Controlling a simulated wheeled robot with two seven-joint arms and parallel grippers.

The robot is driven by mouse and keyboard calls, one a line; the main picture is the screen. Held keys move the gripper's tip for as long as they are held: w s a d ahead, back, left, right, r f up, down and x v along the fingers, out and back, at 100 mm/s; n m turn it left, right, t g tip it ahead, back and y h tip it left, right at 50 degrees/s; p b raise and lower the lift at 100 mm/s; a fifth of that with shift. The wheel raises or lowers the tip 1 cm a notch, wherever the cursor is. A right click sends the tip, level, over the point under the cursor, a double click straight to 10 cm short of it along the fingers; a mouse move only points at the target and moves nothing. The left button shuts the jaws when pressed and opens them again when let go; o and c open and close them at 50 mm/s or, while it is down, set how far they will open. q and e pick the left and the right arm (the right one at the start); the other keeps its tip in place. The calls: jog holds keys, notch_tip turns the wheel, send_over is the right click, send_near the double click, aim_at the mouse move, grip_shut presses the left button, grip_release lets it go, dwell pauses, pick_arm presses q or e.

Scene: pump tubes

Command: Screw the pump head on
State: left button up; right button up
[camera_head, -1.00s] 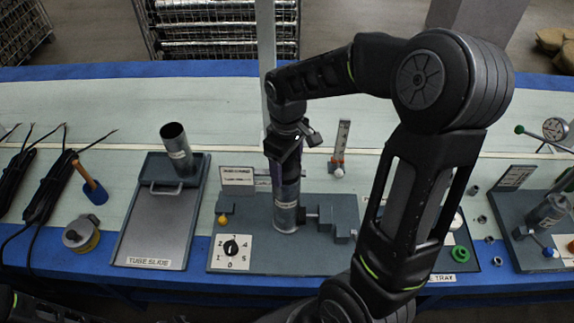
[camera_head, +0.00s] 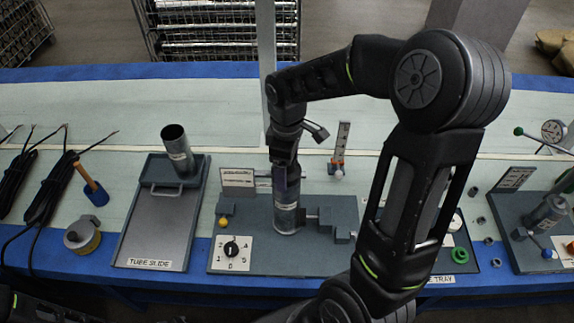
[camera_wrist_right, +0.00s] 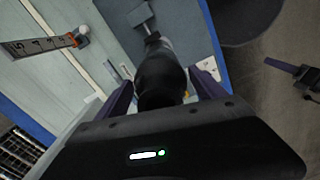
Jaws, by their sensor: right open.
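A grey metal tube (camera_head: 286,220) stands upright in the clamp fixture (camera_head: 260,262) near the middle of the table. In the right wrist view a dark rounded part (camera_wrist_right: 162,78), probably the pump head, lies between the two purple fingers (camera_wrist_right: 163,92) of the open gripper. My left gripper is not in view.
A numbered dial (camera_head: 232,249) and a clamp block (camera_head: 328,222) sit on the fixture. A slide tray (camera_head: 150,235) with another upright tube (camera_head: 177,148) is to the left. A vertical scale (camera_head: 341,145) stands behind right. My right arm covers part of the right tray.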

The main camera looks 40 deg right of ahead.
dwell(0.3)
jog(key=n, duration=0.3)
jog(key=shift+r+p, duration=0.1)
jog(key=shift+p, duration=0.25)
jog(key=shift+n, duration=0.5)
jog(key=n+p, duration=0.1)
jog(key=n, duration=0.1)
jog(key=shift+w+n, duration=0.1)
jog(key=shift+n, duration=0.7)
